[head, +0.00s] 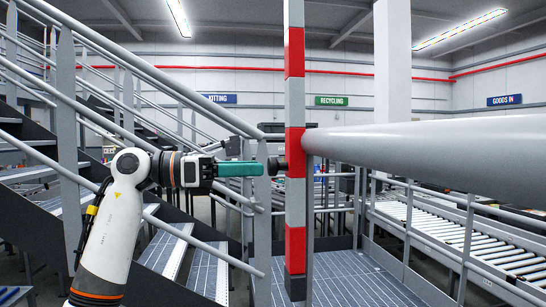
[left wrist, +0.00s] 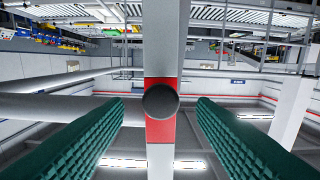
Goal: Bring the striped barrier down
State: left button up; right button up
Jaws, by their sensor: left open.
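The striped barrier (head: 295,104) is a square bar in red and light grey bands, standing upright in the middle of the head view. A dark round knob (head: 277,165) sticks out of its left side on a red band. The barrier also shows in the left wrist view (left wrist: 160,154), with the knob (left wrist: 161,101) facing the camera. My left gripper (head: 258,169) has green fingers and points right at the knob, just short of it in the head view. In the left wrist view its fingers are open, one on each side of the knob and apart from it. My right gripper is out of view.
A thick grey rail (head: 430,155) runs close by on the right, its end near the barrier. Stairs with grey handrails (head: 150,75) rise on the left. A roller conveyor (head: 465,235) lies beyond the rail. Grated floor (head: 350,275) is clear around the barrier's foot.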

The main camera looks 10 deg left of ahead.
aim_at(272, 168)
pick_arm(q)
jog(key=p+x, duration=0.1)
jog(key=x, duration=0.4)
jog(key=shift+p, duration=0.4)
jog(key=shift+w, duration=0.1)
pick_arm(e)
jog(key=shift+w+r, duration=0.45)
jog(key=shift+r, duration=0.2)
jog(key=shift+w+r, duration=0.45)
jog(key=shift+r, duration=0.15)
pick_arm(q)
jog(key=c, duration=0.8)
jog(key=shift+c, duration=0.2)
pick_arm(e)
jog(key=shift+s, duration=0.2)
